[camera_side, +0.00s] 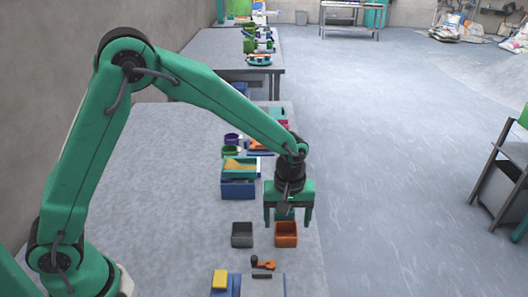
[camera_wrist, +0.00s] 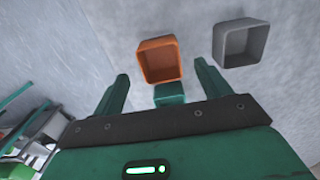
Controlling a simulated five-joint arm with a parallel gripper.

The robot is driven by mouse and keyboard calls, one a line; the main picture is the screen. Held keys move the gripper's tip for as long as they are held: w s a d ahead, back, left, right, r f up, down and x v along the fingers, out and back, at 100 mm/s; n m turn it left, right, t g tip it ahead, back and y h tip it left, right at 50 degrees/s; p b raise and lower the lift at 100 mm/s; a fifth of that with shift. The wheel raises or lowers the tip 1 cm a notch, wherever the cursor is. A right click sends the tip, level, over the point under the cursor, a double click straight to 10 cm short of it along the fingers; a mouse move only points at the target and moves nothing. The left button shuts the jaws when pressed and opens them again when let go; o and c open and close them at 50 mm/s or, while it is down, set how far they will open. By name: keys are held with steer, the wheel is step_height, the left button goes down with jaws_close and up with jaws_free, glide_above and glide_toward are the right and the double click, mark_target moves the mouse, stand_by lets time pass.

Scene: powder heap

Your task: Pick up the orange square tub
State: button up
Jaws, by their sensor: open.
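The orange square tub (camera_side: 286,240) stands upright on the grey table near its right edge, just below my gripper in the side view. In the wrist view the orange tub (camera_wrist: 160,60) lies ahead of and between my two fingers, its hollow inside showing empty. My gripper (camera_side: 288,222) is open, fingers pointing down, above the tub. In the wrist view my gripper (camera_wrist: 162,82) shows its green fingers spread apart with nothing between them held. I cannot tell the exact height of the fingertips over the tub's rim.
A grey square tub (camera_side: 242,240) stands close to the left of the orange one; it also shows in the wrist view (camera_wrist: 240,44). A blue box (camera_side: 238,190) with a green tray of yellow powder (camera_side: 240,167) stands behind. A yellow block (camera_side: 220,279) is in front. The table's left is clear.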

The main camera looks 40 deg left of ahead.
mark_target(286, 229)
steer(key=shift+f, duration=2.2)
steer(key=c, duration=1.1)
steer(key=shift+o, duration=0.2)
steer(key=shift+r, duration=0.2)
steer(key=shift+r, duration=0.6)
steer(key=r, duration=0.3)
steer(key=shift+s+d+r, duration=0.1)
steer(key=shift+s+d, duration=0.2)
steer(key=shift+s, duration=0.1)
steer(key=s+d+r, duration=0.6)
steer(key=s, duration=0.2)
steer(key=shift+s+d+r, duration=0.15)
steer(key=shift+d, duration=0.25)
